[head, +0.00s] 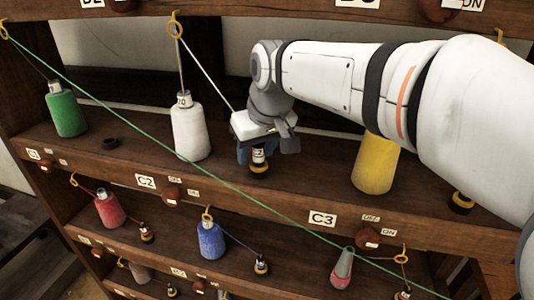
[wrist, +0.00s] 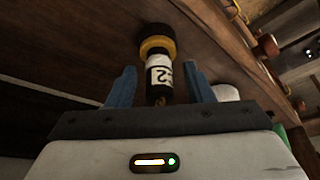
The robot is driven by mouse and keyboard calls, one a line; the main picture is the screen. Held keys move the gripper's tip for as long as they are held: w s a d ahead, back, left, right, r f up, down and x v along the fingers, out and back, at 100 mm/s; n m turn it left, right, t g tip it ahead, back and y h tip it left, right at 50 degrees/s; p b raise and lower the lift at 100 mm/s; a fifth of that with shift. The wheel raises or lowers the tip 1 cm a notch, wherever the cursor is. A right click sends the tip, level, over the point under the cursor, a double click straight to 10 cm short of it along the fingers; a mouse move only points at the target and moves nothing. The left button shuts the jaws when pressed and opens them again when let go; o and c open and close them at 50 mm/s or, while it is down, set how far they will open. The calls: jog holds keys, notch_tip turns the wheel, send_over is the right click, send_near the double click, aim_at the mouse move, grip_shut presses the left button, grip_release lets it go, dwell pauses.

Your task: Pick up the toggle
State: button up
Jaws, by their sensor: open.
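The toggle (wrist: 158,65) is a small dark piece with a yellow band and a white label ending in "2", standing on the shelf in the wrist view. It also shows in the head view (head: 259,166), under my gripper, on the shelf above the C2 plate. My gripper (wrist: 162,80) is open, with its blue fingers on either side of the toggle's narrow end. In the head view my gripper hides the toggle's upper part. A white cord (head: 207,73) runs from a yellow ring (head: 175,27) down toward my gripper.
A white bobbin (head: 190,130) stands left of my gripper, and a yellow one (head: 375,165) stands right. A green cord (head: 215,178) crosses diagonally in the head view. Lower shelves hold more bobbins.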

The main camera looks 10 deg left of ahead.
jog(key=shift+c, duration=0.2)
jog(key=shift+f, duration=0.1)
grip_shut()
dwell(0.5)
jog(key=shift+r, duration=0.45)
jog(key=s+d+b, duration=0.4)
jog(key=s+d, duration=0.7)
jog(key=s, duration=0.3)
jog(key=shift+d+r, duration=0.35)
jog(key=shift+d, duration=0.05)
